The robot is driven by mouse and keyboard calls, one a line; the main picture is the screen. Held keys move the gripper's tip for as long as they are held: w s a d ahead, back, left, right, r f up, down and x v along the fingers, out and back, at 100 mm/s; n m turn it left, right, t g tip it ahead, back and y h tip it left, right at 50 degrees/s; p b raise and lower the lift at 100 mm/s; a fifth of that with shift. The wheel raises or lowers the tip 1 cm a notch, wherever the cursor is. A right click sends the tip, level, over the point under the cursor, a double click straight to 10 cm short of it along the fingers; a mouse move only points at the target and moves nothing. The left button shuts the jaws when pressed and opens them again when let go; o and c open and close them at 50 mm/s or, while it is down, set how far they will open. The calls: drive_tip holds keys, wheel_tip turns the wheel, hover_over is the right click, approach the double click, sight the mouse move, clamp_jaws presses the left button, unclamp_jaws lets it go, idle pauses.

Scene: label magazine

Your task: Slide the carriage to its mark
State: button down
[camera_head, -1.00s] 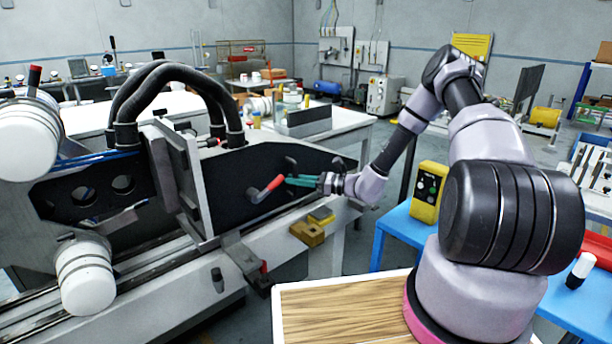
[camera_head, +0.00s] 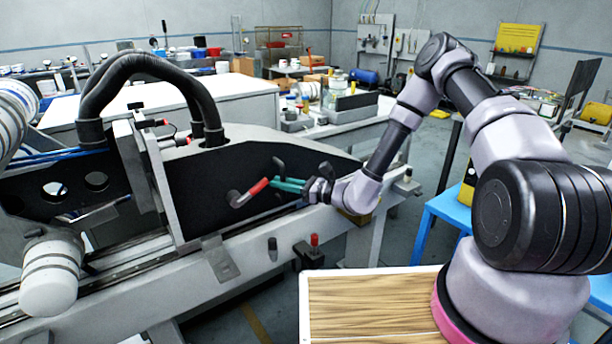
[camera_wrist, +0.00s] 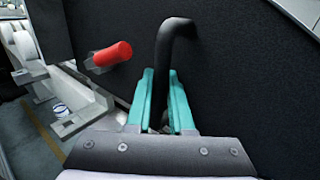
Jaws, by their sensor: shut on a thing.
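The carriage is a dark panel (camera_head: 215,190) with a grey upright plate (camera_head: 150,180) on a long pale bed (camera_head: 190,290). A grey bracket (camera_head: 220,258) hangs from it over the bed's front. My gripper (camera_head: 285,185) is at the panel's right part. In the wrist view, its teal fingers (camera_wrist: 160,110) are shut on a black bent handle (camera_wrist: 168,60) standing out from the panel. A red-gripped lever (camera_head: 250,192) lies just left of the gripper; it also shows in the wrist view (camera_wrist: 110,54). I cannot make out the mark.
A black clamp with a red knob (camera_head: 310,252) and a small dark peg (camera_head: 272,248) sit on the bed's front, right of the bracket. Thick black hoses (camera_head: 150,75) arch over the carriage. A blue table (camera_head: 445,210) stands at right.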

drive_tip(key=s+a, duration=0.9)
drive_tip(key=a, duration=0.4)
drive_tip(key=s+a, duration=0.8)
drive_tip(key=a, duration=0.5)
drive_tip(key=s+a, duration=0.9)
drive_tip(key=a, duration=0.4)
drive_tip(key=shift+s, duration=0.3)
drive_tip(key=shift+w, duration=0.2)
drive_tip(key=c, duration=1.1)
unclamp_jaws()
drive_tip(key=shift+f, duration=0.1)
drive_tip(key=shift+a, duration=0.1)
drive_tip(key=shift+s, duration=0.2)
drive_tip(key=v, duration=1)
drive_tip(key=shift+s+d, duration=0.2)
drive_tip(key=shift+d, duration=0.1)
